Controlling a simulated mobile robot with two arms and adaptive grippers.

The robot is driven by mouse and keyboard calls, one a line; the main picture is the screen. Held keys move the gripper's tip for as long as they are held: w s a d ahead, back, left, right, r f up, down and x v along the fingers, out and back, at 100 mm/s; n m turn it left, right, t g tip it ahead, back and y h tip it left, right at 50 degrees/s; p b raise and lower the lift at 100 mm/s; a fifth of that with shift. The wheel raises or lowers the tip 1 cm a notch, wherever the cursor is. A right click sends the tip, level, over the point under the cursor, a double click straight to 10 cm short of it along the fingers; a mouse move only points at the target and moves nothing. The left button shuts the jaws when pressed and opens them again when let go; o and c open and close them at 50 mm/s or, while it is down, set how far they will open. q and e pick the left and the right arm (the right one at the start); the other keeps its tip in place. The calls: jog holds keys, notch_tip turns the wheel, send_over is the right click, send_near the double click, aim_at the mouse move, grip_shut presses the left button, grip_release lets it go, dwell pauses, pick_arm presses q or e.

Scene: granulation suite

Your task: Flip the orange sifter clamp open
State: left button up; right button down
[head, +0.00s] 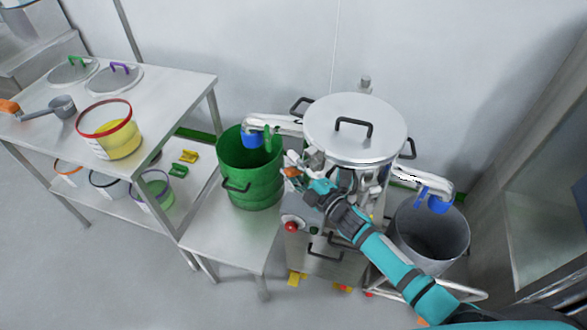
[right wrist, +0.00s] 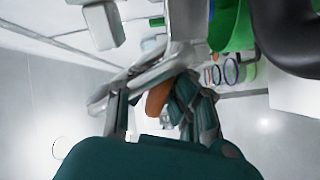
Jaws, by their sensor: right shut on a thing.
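The sifter (head: 355,130) stands in the middle of the head view, with a round steel lid and a black handle on top. My right gripper (head: 297,178) is at the left front of the sifter body, just below the lid. The orange clamp (head: 290,172) shows as a small orange patch at its fingertips. In the right wrist view the orange clamp (right wrist: 158,97) lies between the fingers of my right gripper (right wrist: 160,100), which is shut on it. My fingers hide much of the clamp, and its angle is hard to tell. My left gripper is in neither view.
A green bin (head: 250,185) stands left of the sifter under a spout, and a grey bin (head: 430,235) stands to the right. A red button (head: 291,226) is on the sifter's front. A steel table (head: 60,130) at left holds a yellow-filled tub (head: 120,145), a scoop (head: 62,106) and lids.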

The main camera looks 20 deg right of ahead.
jog(key=c, duration=1.2)
grip_release()
jog(key=shift+d, duration=0.1)
jog(key=shift+c, duration=0.2)
jog(key=shift+s, duration=0.1)
jog(key=v, duration=1.1)
jog(key=shift+s+d, duration=0.2)
jog(key=shift+s, duration=0.15)
jog(key=shift+f, duration=0.1)
